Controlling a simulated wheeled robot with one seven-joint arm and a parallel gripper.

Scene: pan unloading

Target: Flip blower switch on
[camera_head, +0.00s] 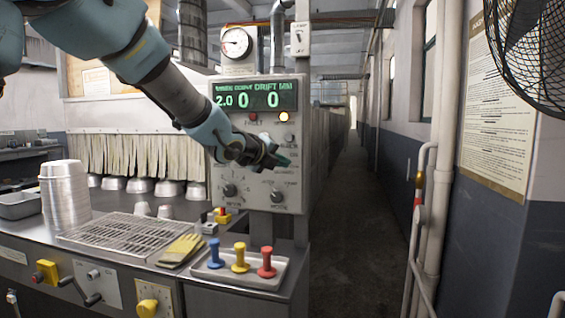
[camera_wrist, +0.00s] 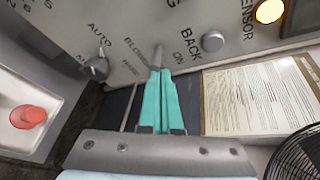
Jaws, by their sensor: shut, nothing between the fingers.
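The grey control panel (camera_head: 250,180) stands ahead, with a green display (camera_head: 254,95) at its top. My gripper (camera_head: 280,160) is in front of the right part of its face and hides some of the controls there. In the wrist view my gripper's teal fingers (camera_wrist: 157,74) are shut together and hold nothing. A small metal toggle lever (camera_wrist: 158,52) sticks out of the panel right at the fingertips, beside the partly hidden lettering "BLOWER". "ON" is printed to its right. I cannot tell whether the fingertips touch the lever.
A black knob (camera_wrist: 97,67) under "AUTO" and a round grey button (camera_wrist: 212,41) by "BACK" flank the fingers. The amber lamp (camera_head: 284,117) is lit. A tray (camera_head: 228,271) with coloured pegs sits below the panel. Stacked pans (camera_head: 64,200) stand left. The aisle at right is open.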

